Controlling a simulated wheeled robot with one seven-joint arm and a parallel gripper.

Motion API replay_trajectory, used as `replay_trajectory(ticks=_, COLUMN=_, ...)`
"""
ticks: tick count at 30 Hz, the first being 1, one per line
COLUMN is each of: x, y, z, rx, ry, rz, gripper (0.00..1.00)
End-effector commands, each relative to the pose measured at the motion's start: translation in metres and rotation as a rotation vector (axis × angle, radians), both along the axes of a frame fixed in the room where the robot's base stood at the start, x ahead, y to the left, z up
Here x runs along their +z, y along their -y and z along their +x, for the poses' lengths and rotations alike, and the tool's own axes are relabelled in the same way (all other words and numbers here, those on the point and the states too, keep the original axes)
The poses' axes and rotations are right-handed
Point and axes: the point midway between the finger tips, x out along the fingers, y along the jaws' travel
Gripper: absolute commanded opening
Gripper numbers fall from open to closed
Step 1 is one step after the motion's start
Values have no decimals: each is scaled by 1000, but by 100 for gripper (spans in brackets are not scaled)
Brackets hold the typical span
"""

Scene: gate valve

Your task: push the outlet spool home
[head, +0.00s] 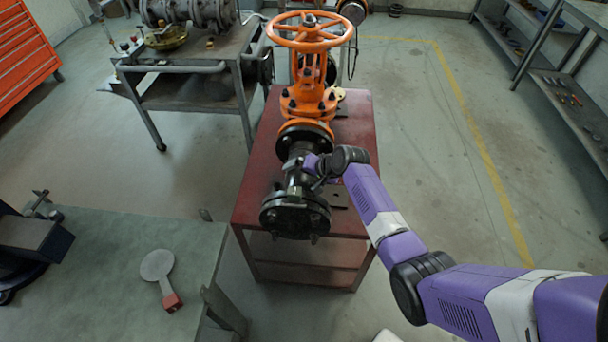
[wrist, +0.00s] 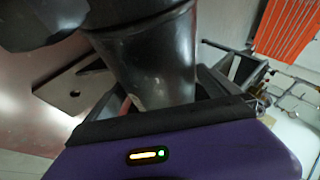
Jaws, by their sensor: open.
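The orange gate valve (head: 309,98) with its handwheel (head: 308,30) stands on a dark red stand. The outlet spool (head: 296,213), a dark flanged pipe, extends from the valve's near side toward me. Whether a gap is left at the valve-side flange (head: 304,136) is too small to tell. My gripper (head: 312,168) is at the spool's pipe between its flanges, reaching in from the right. In the wrist view the spool's dark pipe (wrist: 150,65) lies between my open fingers, with a flange at upper left. Contact with the pipe cannot be told.
The red stand (head: 253,198) has bare room on both sides. A green-grey bench (head: 110,245) at lower left bears a round-ended paddle (head: 157,267). Another workbench (head: 215,48) with pipework stands at back left. Shelving (head: 572,92) is at right; the floor between is clear.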

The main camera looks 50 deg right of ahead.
Motion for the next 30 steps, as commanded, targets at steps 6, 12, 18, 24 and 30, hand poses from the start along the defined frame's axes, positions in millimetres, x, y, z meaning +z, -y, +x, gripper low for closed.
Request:
replay_trajectory(ticks=6, x=0, y=0, z=0, rx=0, ry=0, rz=0, gripper=76)
replay_trajectory(ticks=12, x=0, y=0, z=0, rx=0, ry=0, rz=0, gripper=37)
replay_trajectory(ticks=18, x=0, y=1, z=0, rx=0, ry=0, rz=0, gripper=18)
replay_trajectory(ticks=24, x=-1, y=10, z=8, rx=-1, ry=2, rz=-3, gripper=18)
replay_trajectory(ticks=30, x=1, y=13, z=9, rx=-4, ry=3, rz=-3, gripper=18)
